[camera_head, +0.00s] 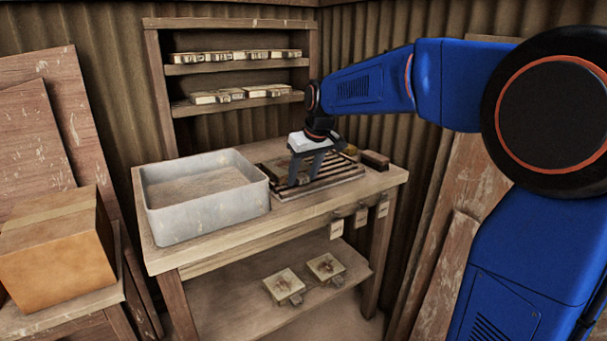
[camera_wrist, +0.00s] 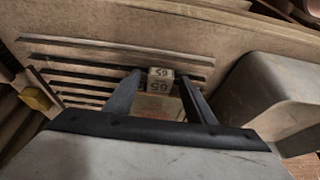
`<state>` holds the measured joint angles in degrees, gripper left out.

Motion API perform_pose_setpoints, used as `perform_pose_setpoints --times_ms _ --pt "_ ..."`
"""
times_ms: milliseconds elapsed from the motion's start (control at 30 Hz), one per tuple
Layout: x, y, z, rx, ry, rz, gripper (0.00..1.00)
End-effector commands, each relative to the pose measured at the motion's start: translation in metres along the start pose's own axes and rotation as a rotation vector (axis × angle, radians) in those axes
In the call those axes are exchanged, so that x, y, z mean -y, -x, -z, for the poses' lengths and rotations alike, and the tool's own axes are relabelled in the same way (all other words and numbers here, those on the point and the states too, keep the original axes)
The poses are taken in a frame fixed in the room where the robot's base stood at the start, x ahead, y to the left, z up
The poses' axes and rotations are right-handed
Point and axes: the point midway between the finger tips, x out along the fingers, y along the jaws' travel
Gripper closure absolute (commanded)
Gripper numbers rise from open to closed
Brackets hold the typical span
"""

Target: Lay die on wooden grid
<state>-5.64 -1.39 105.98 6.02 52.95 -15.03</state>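The die (camera_wrist: 158,106) is between my two fingers in the wrist view, with a small pale tab (camera_wrist: 160,73) bearing a number at its far end. My gripper (camera_wrist: 160,82) has a finger along each side of the die, with no clear gap at its body. The wooden grid (camera_wrist: 78,76) of dark slots and pale slats lies beneath. In the head view my gripper (camera_head: 304,176) points down over the grid (camera_head: 340,178) on the workbench. My fingers partly hide the die there. I cannot tell whether the die touches the slats.
A grey metal tub (camera_head: 205,222) stands left of the grid; it also shows in the wrist view (camera_wrist: 275,90). A dark brush-like block (camera_head: 375,160) and a small yellow block (camera_wrist: 36,98) lie nearby. Several other dies fill the back shelves; two (camera_head: 284,283) lie on the lower shelf.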

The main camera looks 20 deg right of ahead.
Motion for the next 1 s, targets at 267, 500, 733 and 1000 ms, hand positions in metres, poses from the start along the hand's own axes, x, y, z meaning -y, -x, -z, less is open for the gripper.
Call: perform_pose_setpoints --times_ms 267,500,733,1000 --pt "0.000 0.007 0.001 -0.002 0.000 -0.001 0.50" --pt "-0.001 0.045 0.002 -0.004 0.000 -0.001 0.50" --pt "0.000 0.089 0.001 -0.002 0.000 -0.001 0.50" --pt "0.000 0.118 0.001 0.000 0.000 0.000 0.50"
